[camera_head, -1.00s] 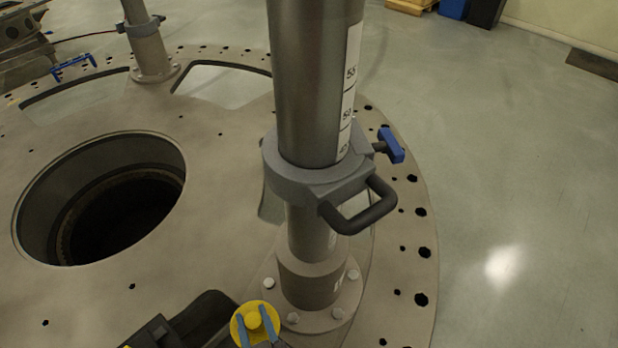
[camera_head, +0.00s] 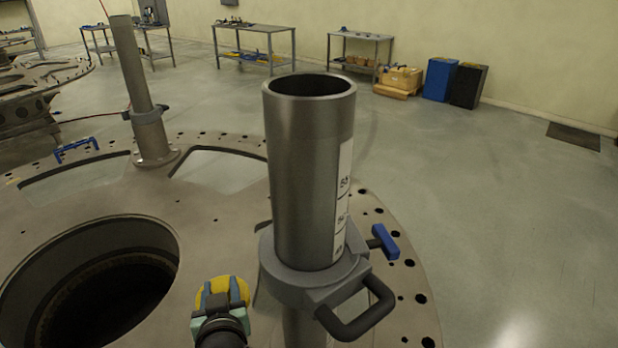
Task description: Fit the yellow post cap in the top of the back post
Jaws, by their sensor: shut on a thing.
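The yellow post cap (camera_head: 237,290) shows low in the picture, left of the near post. My gripper (camera_head: 221,314) is shut on it, and the gripper's dark body and teal fingers hide part of the cap. The near post (camera_head: 307,180) is a thick metal tube with an open, dark top and a number scale on its side. The cap is apart from this post and well below its rim. A thinner far post (camera_head: 137,85) stands upright at the back left of the plate. I cannot tell whether its top is open.
A grey clamp collar (camera_head: 300,280) with a black handle (camera_head: 368,312) and a blue lever (camera_head: 384,242) surrounds the near post. The turret plate (camera_head: 215,210) has a large round hole (camera_head: 85,290) at left. Air above the plate is free. Benches (camera_head: 255,40) stand far off.

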